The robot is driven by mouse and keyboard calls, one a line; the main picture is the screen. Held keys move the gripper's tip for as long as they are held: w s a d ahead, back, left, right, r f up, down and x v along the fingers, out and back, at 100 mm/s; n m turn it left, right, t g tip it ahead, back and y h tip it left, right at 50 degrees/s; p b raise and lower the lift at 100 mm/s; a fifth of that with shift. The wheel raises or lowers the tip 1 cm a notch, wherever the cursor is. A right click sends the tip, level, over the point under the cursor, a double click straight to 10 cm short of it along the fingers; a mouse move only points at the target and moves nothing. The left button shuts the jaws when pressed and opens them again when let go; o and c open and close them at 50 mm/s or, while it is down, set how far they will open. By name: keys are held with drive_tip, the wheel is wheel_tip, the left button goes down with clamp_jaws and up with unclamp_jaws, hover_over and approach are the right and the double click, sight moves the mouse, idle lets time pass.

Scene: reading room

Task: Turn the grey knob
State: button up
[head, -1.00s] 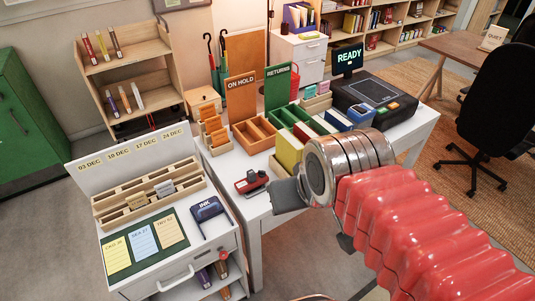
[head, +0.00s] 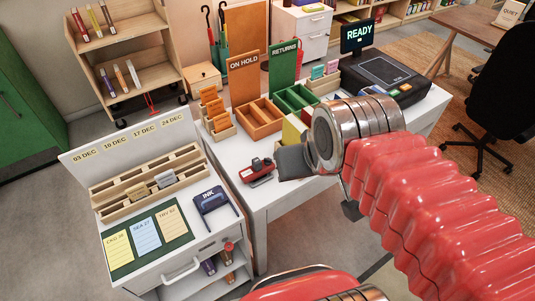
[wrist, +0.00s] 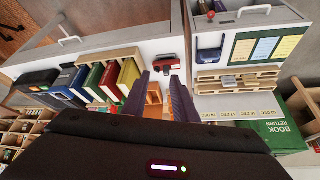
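I cannot make out a grey knob for certain in either view. A red stamp-like device (head: 257,171) with dark parts lies on the white table's front left edge; any knob on it is too small to tell. It also shows in the wrist view (wrist: 168,64), beyond the fingertips. My gripper (head: 293,162) is just right of the red device in the head view, seen from the side, its far finger hidden. In the wrist view my gripper (wrist: 160,85) has its two dark fingers apart with nothing between them; an orange tray shows behind the gap.
A white cart (head: 205,243) with a card rack and a blue ink pad (head: 210,199) stands at the left. The white table (head: 277,203) also holds orange and green trays (head: 260,115), books and a black machine (head: 384,84) with a READY screen. A gap separates cart and table.

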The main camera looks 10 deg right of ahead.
drive_tip(key=w+m, duration=0.1)
drive_tip(key=m+g, duration=0.6)
drive_tip(key=m, duration=1.6)
hover_over(268, 159)
wheel_tip(268, 159, down, 11)
drive_tip(key=shift+w, duration=0.1)
drive_tip(key=shift+f, duration=0.1)
wheel_tip(268, 159, down, 14)
drive_tip(key=shift+r, duration=0.15)
drive_tip(key=shift+c, duration=0.5)
clamp_jaws()
